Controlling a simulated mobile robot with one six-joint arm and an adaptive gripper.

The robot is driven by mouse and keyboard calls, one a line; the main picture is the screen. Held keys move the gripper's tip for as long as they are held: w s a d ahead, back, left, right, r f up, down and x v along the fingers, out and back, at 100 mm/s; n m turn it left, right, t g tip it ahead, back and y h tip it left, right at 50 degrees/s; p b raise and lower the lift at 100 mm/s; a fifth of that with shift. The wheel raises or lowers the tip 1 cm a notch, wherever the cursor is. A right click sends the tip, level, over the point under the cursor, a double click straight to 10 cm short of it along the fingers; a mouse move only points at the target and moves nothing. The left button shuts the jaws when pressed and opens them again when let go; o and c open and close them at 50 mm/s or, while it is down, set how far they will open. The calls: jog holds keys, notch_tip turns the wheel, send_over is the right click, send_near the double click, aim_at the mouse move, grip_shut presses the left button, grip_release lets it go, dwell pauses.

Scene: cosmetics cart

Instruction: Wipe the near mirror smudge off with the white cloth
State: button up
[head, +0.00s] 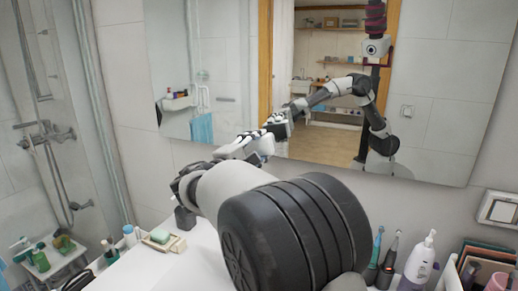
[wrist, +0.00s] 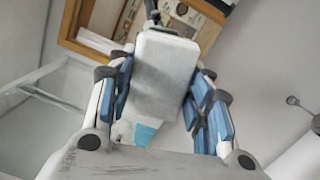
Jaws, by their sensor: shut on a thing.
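The white cloth (wrist: 166,75) is a pale, padded block in the wrist view, held between the blue-lined fingers of my gripper (wrist: 163,92). In the head view my gripper (head: 258,147) is at the lower edge of the mirror (head: 440,120), left of its middle. The large wall mirror reflects my arm and a doorway. I cannot tell whether the cloth touches the glass. I cannot make out the near smudge in either view; my arm and the cloth cover part of the glass.
A white counter (head: 200,262) lies below, with a green soap on a dish (head: 162,240) at left. Toothbrushes (head: 388,262), a white pump bottle (head: 418,262) and an organizer stand at right. A glass shower is at far left.

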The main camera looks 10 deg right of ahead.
jog(key=shift+b+v, duration=0.75)
jog(key=shift+v, duration=0.25)
jog(key=shift+s+a+r, duration=0.1)
jog(key=shift+s+a, duration=0.1)
jog(key=shift+s, duration=0.3)
